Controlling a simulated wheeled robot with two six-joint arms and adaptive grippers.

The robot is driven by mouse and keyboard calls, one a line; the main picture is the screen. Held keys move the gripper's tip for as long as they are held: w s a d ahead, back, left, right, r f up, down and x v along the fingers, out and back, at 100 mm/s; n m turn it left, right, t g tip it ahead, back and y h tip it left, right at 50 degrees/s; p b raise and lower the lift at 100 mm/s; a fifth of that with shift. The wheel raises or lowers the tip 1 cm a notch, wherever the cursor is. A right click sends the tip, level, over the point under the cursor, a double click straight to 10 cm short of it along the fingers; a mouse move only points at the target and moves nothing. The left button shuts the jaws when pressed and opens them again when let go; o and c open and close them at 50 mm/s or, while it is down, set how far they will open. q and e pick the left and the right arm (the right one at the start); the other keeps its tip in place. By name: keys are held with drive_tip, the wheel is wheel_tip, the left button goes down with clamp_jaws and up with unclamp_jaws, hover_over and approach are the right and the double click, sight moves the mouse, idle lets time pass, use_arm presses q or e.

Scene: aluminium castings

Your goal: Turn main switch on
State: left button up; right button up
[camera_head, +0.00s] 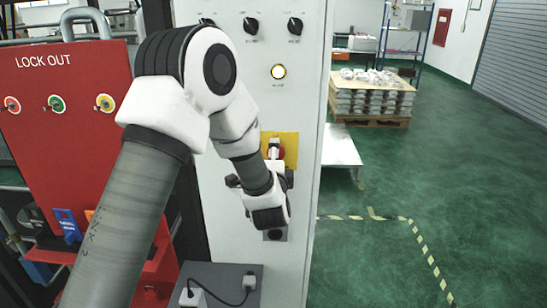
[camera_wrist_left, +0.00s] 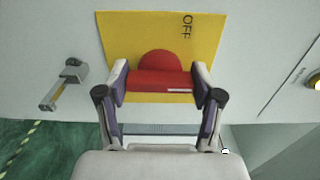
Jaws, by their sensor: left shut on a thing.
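The main switch is a red rotary knob with a bar handle (camera_wrist_left: 160,80) on a yellow plate (camera_wrist_left: 205,40). The plate bears the word OFF, which reads sideways in the left wrist view. My left gripper (camera_wrist_left: 160,84) is shut on the red handle, one finger at each end of the bar. In the head view the yellow plate (camera_head: 291,139) is on the front of a pale grey cabinet (camera_head: 305,100). My left arm and wrist hide part of the plate and most of the red switch (camera_head: 282,153) there. My right gripper is in neither view.
Black knobs (camera_head: 251,25) and a lit lamp (camera_head: 278,71) sit above the switch. A red LOCK OUT board (camera_head: 60,85) stands left of the cabinet. A metal latch (camera_wrist_left: 67,84) is near the plate. Green floor (camera_head: 430,190) is open at the right.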

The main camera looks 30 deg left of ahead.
use_arm(q)
drive_tip(key=o, duration=1)
drive_tip(key=shift+r, duration=0.1)
drive_tip(key=shift+o, duration=0.8)
drive_tip(key=shift+w+d, duration=0.15)
drive_tip(key=v, duration=1.2)
